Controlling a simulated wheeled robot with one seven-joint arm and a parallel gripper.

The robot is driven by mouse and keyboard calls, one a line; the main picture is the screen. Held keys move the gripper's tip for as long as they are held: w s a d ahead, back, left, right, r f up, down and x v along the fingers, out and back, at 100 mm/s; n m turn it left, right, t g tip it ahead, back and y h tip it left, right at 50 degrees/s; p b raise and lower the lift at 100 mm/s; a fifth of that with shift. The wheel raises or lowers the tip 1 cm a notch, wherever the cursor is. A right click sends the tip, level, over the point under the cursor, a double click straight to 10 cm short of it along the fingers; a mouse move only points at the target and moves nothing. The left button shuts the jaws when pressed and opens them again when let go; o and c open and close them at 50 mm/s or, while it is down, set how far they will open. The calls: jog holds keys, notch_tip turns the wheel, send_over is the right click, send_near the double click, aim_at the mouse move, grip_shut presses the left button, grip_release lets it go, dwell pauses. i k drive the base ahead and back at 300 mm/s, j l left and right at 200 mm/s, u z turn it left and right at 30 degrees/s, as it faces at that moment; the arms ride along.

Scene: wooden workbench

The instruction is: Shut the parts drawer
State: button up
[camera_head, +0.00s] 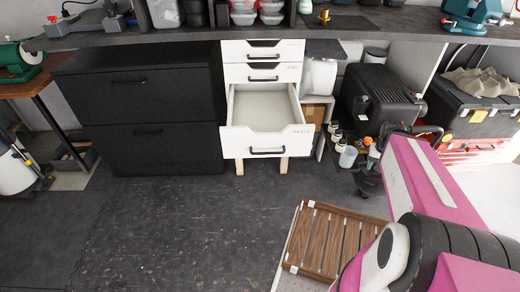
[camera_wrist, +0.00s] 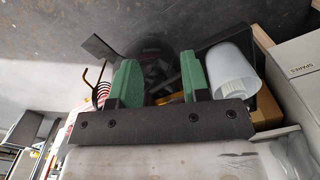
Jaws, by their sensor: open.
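The parts drawer (camera_head: 265,142) is the lowest drawer of a white drawer unit. It is pulled well out, its inside looks empty, and its front has a dark bar handle (camera_head: 267,152). The two drawers above it look shut. My gripper (camera_wrist: 160,78) shows two green finger pads apart with nothing clearly held between them. In the head view my pink arm reaches in from the lower right, and its end is to the right of the open drawer, apart from it. In the wrist view a white drawer front (camera_wrist: 300,72) marked "SPARES" is at the right edge.
Small bottles (camera_head: 348,156) and other items stand on the floor right of the drawer. A black cabinet (camera_head: 150,120) stands left of it. A slatted wooden platform (camera_head: 330,240) lies at the lower right. The floor (camera_head: 190,225) before the drawer is clear.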

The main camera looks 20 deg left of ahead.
aim_at(264, 119)
jog(key=l+u, duration=0.1)
jog(key=u, duration=0.3)
jog(key=l+u, duration=0.1)
jog(key=u, duration=0.35)
jog(key=l+u, duration=0.1)
jog(key=u, duration=0.3)
jog(key=l+u, duration=0.1)
jog(key=u, duration=0.3)
jog(key=k+l+u, duration=0.3)
jog(key=j, duration=0.1)
